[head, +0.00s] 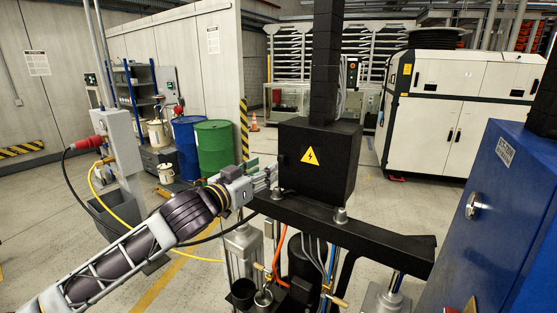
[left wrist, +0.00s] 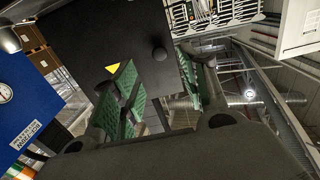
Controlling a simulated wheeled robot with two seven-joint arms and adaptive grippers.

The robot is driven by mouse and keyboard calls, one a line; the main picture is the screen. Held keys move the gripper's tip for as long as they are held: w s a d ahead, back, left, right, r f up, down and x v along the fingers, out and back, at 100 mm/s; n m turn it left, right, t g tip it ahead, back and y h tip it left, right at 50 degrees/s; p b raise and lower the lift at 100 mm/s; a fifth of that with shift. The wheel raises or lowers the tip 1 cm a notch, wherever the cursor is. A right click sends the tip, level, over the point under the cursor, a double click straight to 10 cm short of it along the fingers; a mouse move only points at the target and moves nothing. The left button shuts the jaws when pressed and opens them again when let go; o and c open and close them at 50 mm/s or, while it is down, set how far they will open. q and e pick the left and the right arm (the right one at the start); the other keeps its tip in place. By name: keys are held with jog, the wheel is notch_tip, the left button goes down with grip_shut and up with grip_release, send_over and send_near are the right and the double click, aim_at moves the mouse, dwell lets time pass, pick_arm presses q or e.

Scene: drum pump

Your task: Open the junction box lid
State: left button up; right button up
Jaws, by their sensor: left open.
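The junction box (head: 326,162) is a black box on a dark beam, with a yellow warning triangle on its front. Its lid looks shut in the head view. In the left wrist view the box (left wrist: 125,35) fills the upper left, tilted, with part of the triangle and a dark round knob (left wrist: 160,53) showing. My left gripper (head: 266,177) is at the left side of the box, near its lower front edge. Its green-padded fingers (left wrist: 168,88) are apart with nothing between them. I cannot tell if a finger touches the box. My right gripper is in neither view.
The dark beam (head: 370,238) runs under the box, with hoses and pump parts below. A blue cabinet (head: 490,215) stands close on the right. A grey post with a red plug (head: 88,143) and cables is at the left. Drums (head: 215,143) stand behind my left arm.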

aim_at(280, 160)
pick_arm(q)
jog(key=p+x, duration=0.1)
jog(key=x, duration=0.4)
jog(key=shift+r, duration=0.1)
jog(key=shift+x, duration=1.1)
jog(key=shift+w+d+p, duration=0.3)
jog(key=shift+w, duration=0.15)
grip_shut()
